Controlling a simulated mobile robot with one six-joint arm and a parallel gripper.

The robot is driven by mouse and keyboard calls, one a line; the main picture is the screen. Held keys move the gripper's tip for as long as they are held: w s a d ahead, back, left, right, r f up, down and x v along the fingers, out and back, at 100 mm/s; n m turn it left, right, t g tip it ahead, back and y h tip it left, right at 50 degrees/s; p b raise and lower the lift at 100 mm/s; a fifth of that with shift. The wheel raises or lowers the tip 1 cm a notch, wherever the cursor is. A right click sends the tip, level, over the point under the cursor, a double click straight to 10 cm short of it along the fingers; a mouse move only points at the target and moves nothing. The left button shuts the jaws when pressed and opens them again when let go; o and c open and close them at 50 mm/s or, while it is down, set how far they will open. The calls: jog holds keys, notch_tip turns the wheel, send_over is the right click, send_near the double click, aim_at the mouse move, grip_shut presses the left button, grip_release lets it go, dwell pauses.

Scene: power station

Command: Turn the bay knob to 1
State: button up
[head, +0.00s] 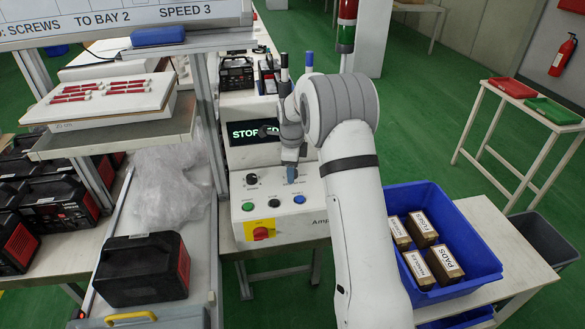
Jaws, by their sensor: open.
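A control box (285,222) stands on the bench in the middle of the head view. A black round knob (251,179) with marks around it sits at the left of its sloped panel; its setting is too small to read. My gripper (288,188) points down at the panel, right of this knob and apart from it. It hides part of the panel with small lettering, so I cannot tell whether a second knob is there or which is the bay knob. The jaws are open, and I see nothing held. A display (252,131) above reads "STOPPED", partly covered by my arm.
A green button (248,206), black button (274,203), blue button (299,199) and red-yellow switch (261,233) lie below the knob. A blue crate (470,262) with labelled boxes stands right. A whiteboard (215,14) at top left reads "TO BAY 2", "SPEED 3".

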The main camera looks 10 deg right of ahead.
jog(key=shift+c, duration=0.5)
jog(key=c, duration=0.9)
jog(key=shift+o, duration=0.2)
jog(key=shift+n, duration=0.3)
jog(key=n+b, duration=0.1)
jog(key=n, duration=0.3)
jog(key=shift+n, duration=0.3)
jog(key=n+b, duration=0.1)
jog(key=n, duration=0.4)
jog(key=shift+d+y, duration=0.1)
jog(key=shift+y, duration=0.2)
jog(key=n, duration=0.6)
jog(key=shift+n, duration=0.4)
jog(key=n, duration=0.7)
jog(key=shift+d+g, duration=0.1)
jog(key=shift+g, duration=0.2)
